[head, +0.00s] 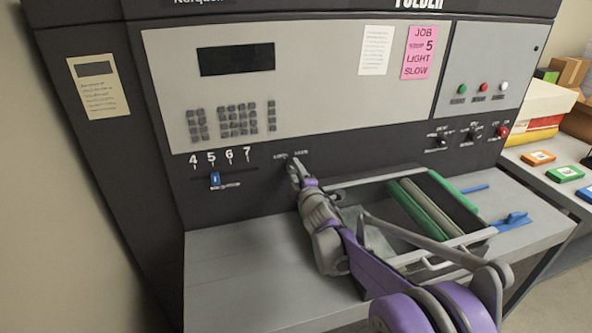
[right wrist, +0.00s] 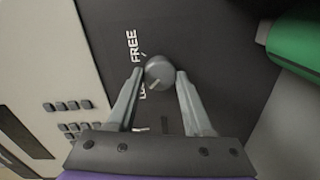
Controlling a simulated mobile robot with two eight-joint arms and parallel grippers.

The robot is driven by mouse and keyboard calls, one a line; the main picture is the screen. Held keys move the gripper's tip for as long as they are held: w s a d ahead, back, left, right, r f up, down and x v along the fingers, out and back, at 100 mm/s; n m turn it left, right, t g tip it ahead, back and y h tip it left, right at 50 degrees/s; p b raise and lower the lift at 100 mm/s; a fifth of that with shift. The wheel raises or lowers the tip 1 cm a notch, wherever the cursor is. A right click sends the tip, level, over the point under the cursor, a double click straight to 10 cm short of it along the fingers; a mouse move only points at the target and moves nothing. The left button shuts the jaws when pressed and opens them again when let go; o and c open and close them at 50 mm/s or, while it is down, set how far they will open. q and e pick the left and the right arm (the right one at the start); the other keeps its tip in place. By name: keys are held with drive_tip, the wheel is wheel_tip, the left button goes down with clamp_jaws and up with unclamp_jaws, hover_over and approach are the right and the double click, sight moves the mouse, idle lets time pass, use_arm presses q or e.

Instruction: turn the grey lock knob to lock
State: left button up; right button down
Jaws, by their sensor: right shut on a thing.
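The grey lock knob (right wrist: 158,75) sits on the dark machine panel, between the two fingertips of my right gripper (right wrist: 160,72) in the right wrist view. The fingers close on it from both sides. A pale line on the knob slants toward the lower left. The word FREE (right wrist: 132,47) is readable beside it; the other label, starting with L, is partly hidden by a finger. In the head view my right gripper (head: 295,170) reaches the panel below two small labels and mostly covers the knob. My left gripper is not in view.
A blue slider (head: 214,180) with numbers 4 to 7 is left of the gripper. A tray with green rollers (head: 416,209) lies right of my arm on the grey shelf. A blue object (head: 514,221) lies right of it. The shelf's left part (head: 235,270) is clear.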

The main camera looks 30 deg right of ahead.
idle(0.3)
drive_tip(key=shift+c, duration=1.5)
unclamp_jaws()
drive_tip(key=b+v, duration=0.1)
drive_tip(key=v, duration=0.9)
drive_tip(key=shift+s, duration=0.4)
drive_tip(key=shift+a, duration=0.1)
